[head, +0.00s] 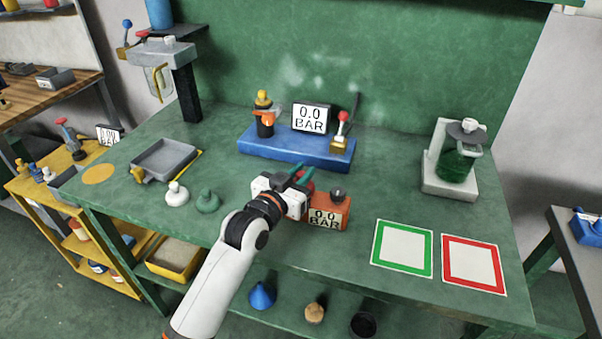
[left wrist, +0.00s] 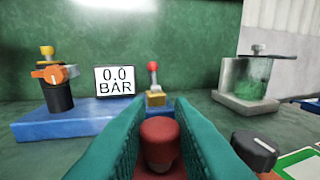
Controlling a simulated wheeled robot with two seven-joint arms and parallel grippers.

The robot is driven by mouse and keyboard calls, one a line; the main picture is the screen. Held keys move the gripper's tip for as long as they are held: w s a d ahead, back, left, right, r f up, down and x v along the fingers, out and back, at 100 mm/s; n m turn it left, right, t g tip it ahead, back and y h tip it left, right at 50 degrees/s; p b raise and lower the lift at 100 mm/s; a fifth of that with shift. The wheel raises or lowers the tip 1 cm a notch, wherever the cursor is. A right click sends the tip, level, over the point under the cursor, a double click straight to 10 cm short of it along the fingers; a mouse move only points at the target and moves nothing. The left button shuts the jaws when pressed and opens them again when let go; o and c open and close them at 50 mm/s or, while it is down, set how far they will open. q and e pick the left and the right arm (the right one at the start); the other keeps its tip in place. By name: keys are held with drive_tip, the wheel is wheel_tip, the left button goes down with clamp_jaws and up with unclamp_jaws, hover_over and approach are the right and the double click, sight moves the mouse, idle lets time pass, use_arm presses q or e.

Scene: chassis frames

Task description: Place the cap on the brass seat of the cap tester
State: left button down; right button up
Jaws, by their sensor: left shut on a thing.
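My left gripper (head: 303,174), with green fingers, is over the middle of the bench and shut on a red cap. In the left wrist view the red cap (left wrist: 160,140) sits between the fingers (left wrist: 160,125), its knob end facing up. The cap tester is a blue base (head: 280,143) behind the gripper, with a 0.0 BAR display (head: 311,117) and an orange-handled valve (head: 265,116). A brass block (head: 341,147) stands on its right end, below a red-knobbed lever (head: 343,117). The cap is apart from this block. My right gripper is out of view.
An orange box (head: 328,212) with a display and dark knob is close beside the gripper. White (head: 176,195) and green caps (head: 207,201) stand left, near a grey tray (head: 165,159). Green-framed (head: 402,248) and red-framed squares (head: 473,263) lie right. A jar device (head: 455,160) stands back right.

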use_arm(q)
drive_tip(key=shift+f, duration=0.6)
drive_tip(key=c, duration=1.3)
unclamp_jaws()
drive_tip(key=shift+r, duration=0.1)
drive_tip(key=shift+r, duration=0.3)
drive_tip(key=v, duration=1.2)
drive_tip(key=shift+r+b, duration=0.3)
drive_tip(key=shift+b, duration=0.1)
